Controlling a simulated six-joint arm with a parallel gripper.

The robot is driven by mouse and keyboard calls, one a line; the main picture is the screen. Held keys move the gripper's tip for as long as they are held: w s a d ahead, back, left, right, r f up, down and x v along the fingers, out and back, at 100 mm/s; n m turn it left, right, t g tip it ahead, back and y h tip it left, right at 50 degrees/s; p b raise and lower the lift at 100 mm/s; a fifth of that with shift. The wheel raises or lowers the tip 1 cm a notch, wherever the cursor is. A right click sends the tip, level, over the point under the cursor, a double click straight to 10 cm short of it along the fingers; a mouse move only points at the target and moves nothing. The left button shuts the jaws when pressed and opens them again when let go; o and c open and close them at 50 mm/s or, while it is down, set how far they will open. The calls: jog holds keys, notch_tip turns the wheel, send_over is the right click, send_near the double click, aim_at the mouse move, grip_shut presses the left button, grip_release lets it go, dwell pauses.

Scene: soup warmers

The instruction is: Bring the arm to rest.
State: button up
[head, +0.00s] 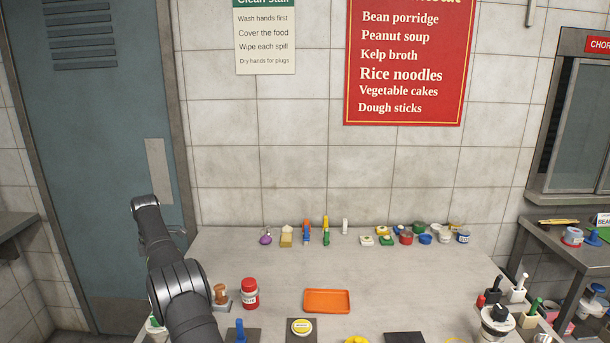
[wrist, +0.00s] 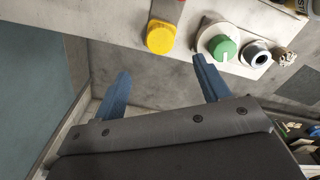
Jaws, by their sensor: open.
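My gripper (wrist: 162,84) shows in the wrist view with its two blue fingers spread wide apart. Nothing is between them. Beyond the fingers lies the edge of a counter, with bare grey floor or wall below it. In the head view my arm rises at the left of the counter, bent at a dark joint near the blue door. My gripper cannot be made out in the head view.
In the wrist view a yellow round lid (wrist: 160,38) and a green knob (wrist: 222,47) sit near the counter edge. Small items line the back.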

notch_tip(320, 180, down, 10)
jog(key=shift+f, duration=0.2)
notch_tip(320, 180, up, 9)
jog(key=shift+r, duration=0.1)
jog(key=shift+f+n, duration=0.3)
jog(key=shift+n, duration=1.2)
jog(key=shift+s+d+r, duration=0.1)
jog(key=shift+s+d, duration=0.1)
jog(key=shift+s, duration=0.05)
